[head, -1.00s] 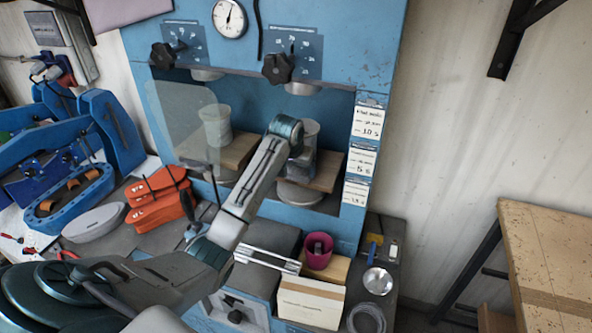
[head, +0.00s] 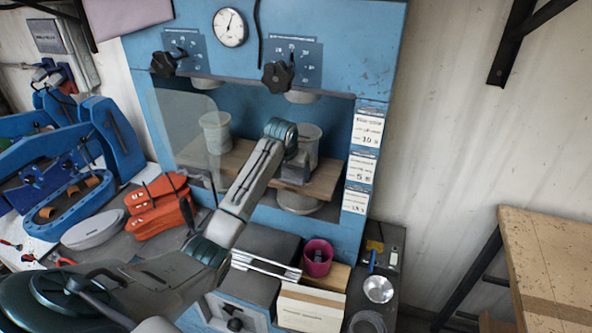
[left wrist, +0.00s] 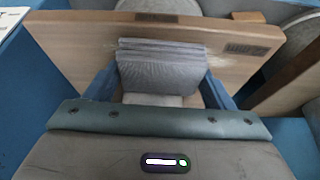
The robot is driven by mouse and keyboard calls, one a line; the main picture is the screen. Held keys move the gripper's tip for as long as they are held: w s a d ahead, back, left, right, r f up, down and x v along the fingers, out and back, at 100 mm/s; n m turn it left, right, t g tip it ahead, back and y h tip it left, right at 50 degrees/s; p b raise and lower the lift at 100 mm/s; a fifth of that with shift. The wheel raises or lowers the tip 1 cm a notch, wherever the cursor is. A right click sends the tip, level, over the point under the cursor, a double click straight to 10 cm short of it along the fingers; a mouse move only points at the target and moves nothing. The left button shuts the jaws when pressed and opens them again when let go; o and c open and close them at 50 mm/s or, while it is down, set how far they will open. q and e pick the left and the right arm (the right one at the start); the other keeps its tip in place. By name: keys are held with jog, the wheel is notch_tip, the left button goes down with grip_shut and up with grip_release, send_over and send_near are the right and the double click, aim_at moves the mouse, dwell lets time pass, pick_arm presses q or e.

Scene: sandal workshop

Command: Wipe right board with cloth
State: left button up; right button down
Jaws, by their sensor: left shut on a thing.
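The right board (head: 326,181) is a wooden shelf-like plate in the right bay of the blue machine. My left gripper (head: 297,170) is at this board and hides part of it in the head view. In the left wrist view the gripper's blue fingers are shut on a folded grey cloth (left wrist: 162,68). The cloth lies against the face of the wooden board (left wrist: 235,45), or very close to it; pale smudges show on the wood beside it. The left board (head: 237,158) is in the left bay. My right gripper is not in view.
Clear cylinders stand above the boards, the left one (head: 215,132) plain to see. A hazy transparent panel (head: 185,115) fronts the left bay. A magenta cup (head: 318,257), a cardboard box (head: 310,308) and a metal bowl (head: 378,289) stand below. Orange lasts (head: 160,205) lie left.

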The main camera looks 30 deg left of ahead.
aim_at(276, 183)
pick_arm(q)
jog(key=shift+s+d+f, duration=0.1)
jog(key=shift+s+d, duration=0.15)
jog(key=shift+s, duration=0.6)
jog(key=shift+s+d+f, duration=0.1)
jog(key=shift+s+d, duration=0.1)
jog(key=shift+s, duration=0.65)
jog(key=shift+s+a+r, duration=0.1)
jog(key=shift+s+a, duration=0.15)
jog(key=shift+a, duration=0.7)
jog(key=shift+w+a, duration=0.2)
jog(key=shift+a, duration=0.05)
jog(key=shift+w+a+r, duration=0.1)
jog(key=shift+w+a, duration=0.1)
jog(key=shift+w, duration=0.75)
jog(key=shift+w+a, duration=0.2)
jog(key=shift+w, duration=0.7)
jog(key=shift+s+a, duration=0.15)
jog(key=shift+a, duration=0.35)
jog(key=shift+s+a, duration=0.15)
jog(key=shift+a, duration=0.35)
jog(key=shift+s+d, duration=0.2)
jog(key=shift+s, duration=0.8)
jog(key=shift+s+d, duration=0.2)
jog(key=shift+s, duration=0.8)
